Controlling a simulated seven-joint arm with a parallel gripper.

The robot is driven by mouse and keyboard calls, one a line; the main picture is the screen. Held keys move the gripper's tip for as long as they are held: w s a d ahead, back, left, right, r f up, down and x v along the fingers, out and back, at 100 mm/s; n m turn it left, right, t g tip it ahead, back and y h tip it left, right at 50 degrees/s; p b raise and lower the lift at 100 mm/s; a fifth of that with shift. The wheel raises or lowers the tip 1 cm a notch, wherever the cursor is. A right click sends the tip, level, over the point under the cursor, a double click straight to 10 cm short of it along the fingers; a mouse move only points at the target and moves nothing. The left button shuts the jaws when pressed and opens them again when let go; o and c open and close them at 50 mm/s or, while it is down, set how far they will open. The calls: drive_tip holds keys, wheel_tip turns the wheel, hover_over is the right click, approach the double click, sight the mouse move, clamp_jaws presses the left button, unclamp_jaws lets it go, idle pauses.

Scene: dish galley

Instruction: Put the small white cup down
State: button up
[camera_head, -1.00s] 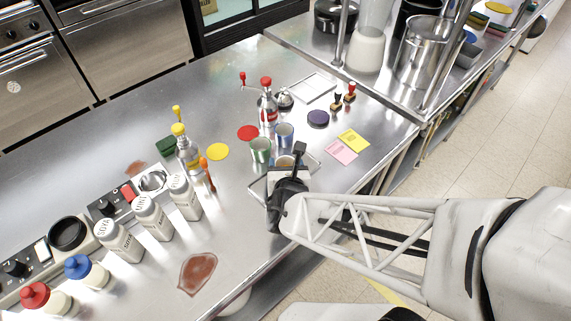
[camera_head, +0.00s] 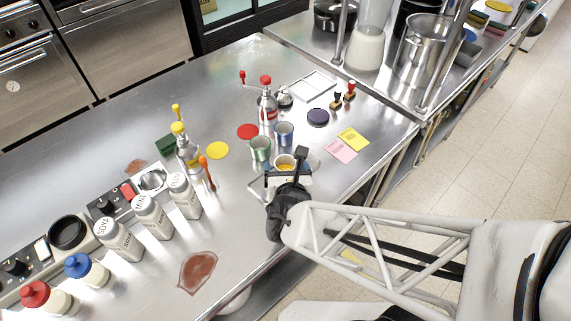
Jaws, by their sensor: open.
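A small white cup (camera_head: 284,161) with a yellowish inside stands on or just above the tray (camera_head: 257,188) near the front edge of the steel counter. My gripper (camera_head: 290,168) is open and right at the cup, on its near side. My gripper hides the lower part of the cup, so I cannot tell whether the fingers touch it. A green cup (camera_head: 260,149) and a blue cup (camera_head: 284,134) stand just behind it.
Pink and yellow notes (camera_head: 341,151) lie to the right. A red-topped bottle (camera_head: 266,100) and a yellow-topped bottle (camera_head: 186,150) stand behind. Several white shakers (camera_head: 150,217) stand to the left. A brown spill (camera_head: 198,271) lies at front left, with bare counter around it.

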drive_tip(key=shift+v, duration=4.55)
drive_tip(key=w+d+r+m+g+h, duration=0.1)
drive_tip(key=d+r+m+g+h, duration=0.25)
drive_tip(key=d+m, duration=0.5)
drive_tip(key=w+d+r+m+g+h, duration=0.1)
drive_tip(key=d+r+m+g+h, duration=0.1)
drive_tip(key=d+r+m+h, duration=0.45)
drive_tip(key=s+d+r+m+g+y, duration=0.2)
drive_tip(key=r+m+g+y, duration=0.1)
drive_tip(key=m, duration=0.8)
drive_tip(key=s+d+r+m+g+y, duration=0.1)
drive_tip(key=d+r+m+g+y, duration=0.1)
drive_tip(key=m, duration=0.9)
drive_tip(key=shift+s+r+g+y, duration=0.35)
drive_tip(key=shift+r+g+y, duration=0.1)
drive_tip(key=shift+r+y, duration=1)
drive_tip(key=shift+d, duration=0.1)
